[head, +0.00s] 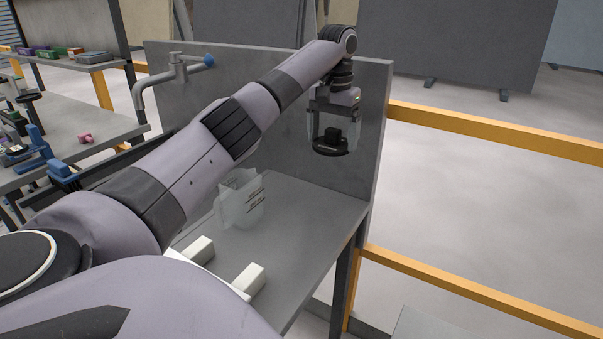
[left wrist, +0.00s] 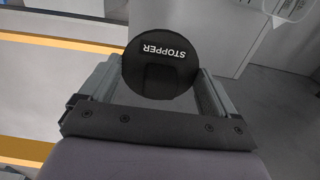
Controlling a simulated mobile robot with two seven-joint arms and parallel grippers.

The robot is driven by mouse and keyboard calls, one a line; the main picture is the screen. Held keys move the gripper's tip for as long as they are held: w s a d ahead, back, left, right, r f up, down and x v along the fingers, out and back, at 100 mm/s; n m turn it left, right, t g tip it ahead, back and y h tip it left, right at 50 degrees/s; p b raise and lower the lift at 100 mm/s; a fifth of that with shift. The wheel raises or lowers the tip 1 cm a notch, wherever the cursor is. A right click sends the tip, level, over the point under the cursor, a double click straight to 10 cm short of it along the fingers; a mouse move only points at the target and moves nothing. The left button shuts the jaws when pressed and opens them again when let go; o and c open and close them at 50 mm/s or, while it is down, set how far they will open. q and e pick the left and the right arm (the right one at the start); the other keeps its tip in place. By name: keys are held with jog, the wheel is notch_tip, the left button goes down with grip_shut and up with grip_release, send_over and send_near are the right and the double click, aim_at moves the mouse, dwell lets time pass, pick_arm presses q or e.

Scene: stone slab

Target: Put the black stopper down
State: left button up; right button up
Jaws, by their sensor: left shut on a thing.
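The black stopper (head: 332,149) is a round disc with a grip block, held in the air over the back right of the grey slab (head: 315,215). My left gripper (head: 333,133) points down and is shut on the stopper's grip. In the left wrist view the stopper (left wrist: 160,72) shows its round face with the word STOPPER, between the two fingers. Its grip is partly hidden. My right gripper is not in view.
A clear jug (head: 240,203) stands on the slab, left of the stopper; it is partly behind my arm. Two white blocks (head: 248,278) lie nearer the front. A grey upright panel (head: 372,130) backs the slab. The slab's right part is bare.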

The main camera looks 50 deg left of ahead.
aim_at(328, 216)
pick_arm(q)
notch_tip(328, 216, down, 19)
jog(key=shift+f, duration=0.15)
jog(key=shift+f, duration=0.15)
dwell(0.3)
jog(key=o, duration=0.8)
notch_tip(328, 216, up, 12)
jog(key=shift+r, duration=0.2)
jog(key=shift+s+d+f, duration=0.1)
